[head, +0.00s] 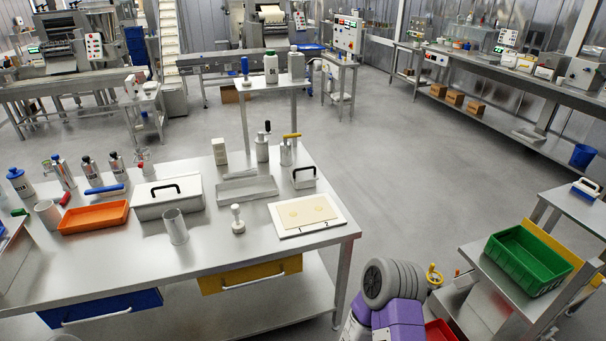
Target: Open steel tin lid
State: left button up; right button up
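A wide, low steel tin (168,199) stands on the steel table, left of its middle. Its flat lid (155,191) has a black bar handle and appears to lie shut on top. A smaller steel box (304,179), also with a dark handle on top, stands near the table's right back edge. I cannot tell for certain which of the two is the tin named. Neither of my grippers shows; a purple and grey arm part, probably mine, shows at the bottom right, away from both tins.
An orange tray (94,217) sits left of the wide tin. A shallow steel tray (247,189), a white stamp (238,220) and a white board with dough (307,215) lie to the right. Bottles stand behind.

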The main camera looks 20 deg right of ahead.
aim_at(307, 173)
jog(key=k, duration=0.5)
jog(key=z, duration=1.4)
jog(key=i, duration=1.05)
jog(key=u, duration=0.4)
